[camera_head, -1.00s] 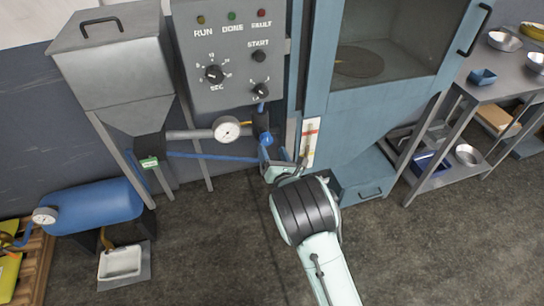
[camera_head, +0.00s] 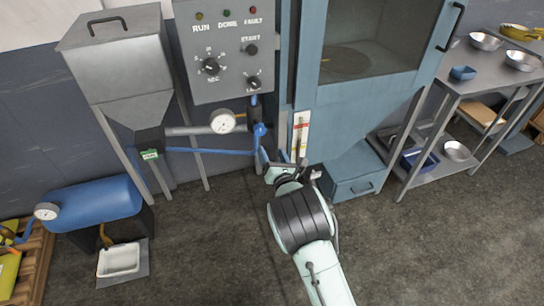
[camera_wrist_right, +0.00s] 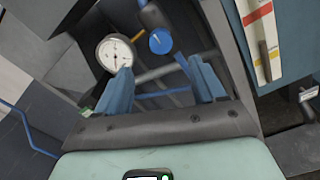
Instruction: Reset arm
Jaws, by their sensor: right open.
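My right gripper (camera_head: 283,163) is at the end of my pale green arm in the head view, low in front of the blue cabinet. In the right wrist view the gripper (camera_wrist_right: 162,78) has its two blue fingers apart, with nothing between them. A blue valve knob (camera_head: 260,130) is just above and left of the gripper; it also shows beyond the fingers in the wrist view (camera_wrist_right: 160,41). A white round gauge (camera_head: 223,121) is left of the knob, on a grey pipe, and it shows behind the left finger in the wrist view (camera_wrist_right: 116,53). My left gripper is not in view.
A control panel (camera_head: 228,90) and a hopper (camera_head: 117,75) stand at upper left, with a blue tank (camera_head: 95,205) below. The cabinet (camera_head: 365,107) is right of the gripper. A metal table (camera_head: 480,82) with bowls is at right. The floor around my arm is clear.

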